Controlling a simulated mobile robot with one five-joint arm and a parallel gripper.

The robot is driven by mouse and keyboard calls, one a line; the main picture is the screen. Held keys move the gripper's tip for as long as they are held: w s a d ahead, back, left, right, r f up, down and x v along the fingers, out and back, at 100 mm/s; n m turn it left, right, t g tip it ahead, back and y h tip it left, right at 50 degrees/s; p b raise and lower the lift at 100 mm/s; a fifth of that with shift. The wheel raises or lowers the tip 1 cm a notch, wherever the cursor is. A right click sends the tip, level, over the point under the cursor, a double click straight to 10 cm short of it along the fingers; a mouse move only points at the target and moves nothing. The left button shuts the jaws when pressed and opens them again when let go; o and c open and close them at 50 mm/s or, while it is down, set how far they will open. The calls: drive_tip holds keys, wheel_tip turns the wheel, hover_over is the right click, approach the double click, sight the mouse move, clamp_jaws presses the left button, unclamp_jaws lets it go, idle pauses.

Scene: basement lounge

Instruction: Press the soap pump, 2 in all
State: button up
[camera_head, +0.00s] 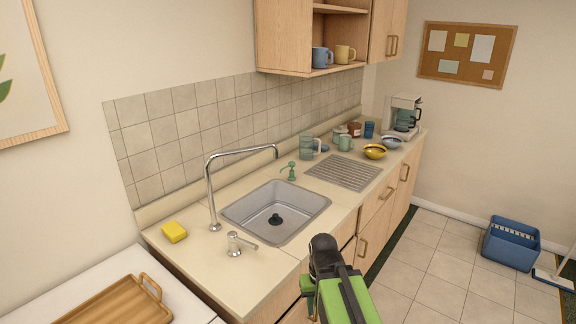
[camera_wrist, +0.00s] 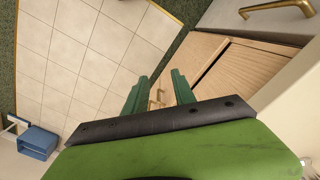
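A small green pump-like fixture (camera_head: 290,171) stands on the counter behind the sink, at its far rim. A metal fixture with a sideways spout or lever (camera_head: 236,244) stands upright on the counter left of the sink. I cannot tell for sure which is the soap pump. My gripper shows in the wrist view (camera_wrist: 158,86) with its two green fingers apart and nothing between them. In the head view my arm is at the bottom, in front of the counter edge, apart from both fixtures.
The sink (camera_head: 325,207) has a tall metal faucet (camera_head: 211,190) at its left. A yellow sponge (camera_head: 174,232) lies on the counter (camera_head: 190,262). Glasses, bowls and a drainer (camera_head: 343,172) fill the right side. A blue bin (camera_head: 511,245) stands on the floor.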

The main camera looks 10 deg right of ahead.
clamp_jaws()
drive_tip(key=shift+d, duration=0.1)
idle(1.4)
